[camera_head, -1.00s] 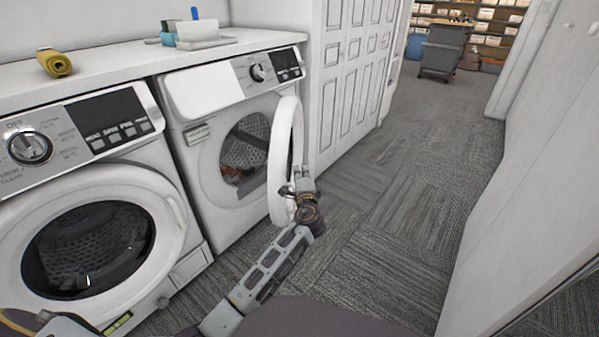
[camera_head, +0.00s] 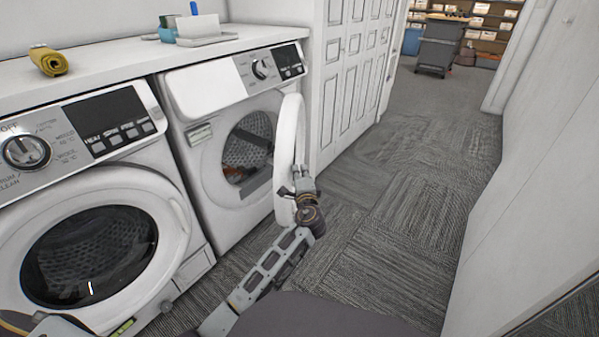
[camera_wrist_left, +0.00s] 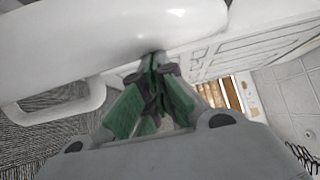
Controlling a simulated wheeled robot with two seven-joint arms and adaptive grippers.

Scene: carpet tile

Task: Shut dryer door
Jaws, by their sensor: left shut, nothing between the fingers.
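The dryer (camera_head: 215,215) is the white front-loading machine right of another one. Its round white door (camera_head: 290,130) stands open, swung out toward me and seen nearly edge-on. The drum opening shows, with an orange-brown item (camera_head: 236,172) inside. My left gripper (camera_head: 287,191) is shut and empty at the lower part of the door's outer side. In the left wrist view its green-padded fingertips (camera_wrist_left: 155,62) meet at the edge of the white door (camera_wrist_left: 125,30). Whether they touch it I cannot tell. My right gripper is not in view.
A second washer-type machine (camera_head: 165,275), its door closed, stands at left. The counter (camera_head: 110,55) above holds a yellow rolled cloth (camera_head: 48,61) and a white tray (camera_head: 208,39). A panelled white closet (camera_head: 345,75) is beyond the dryer. Carpet (camera_head: 395,220) is clear toward the right wall.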

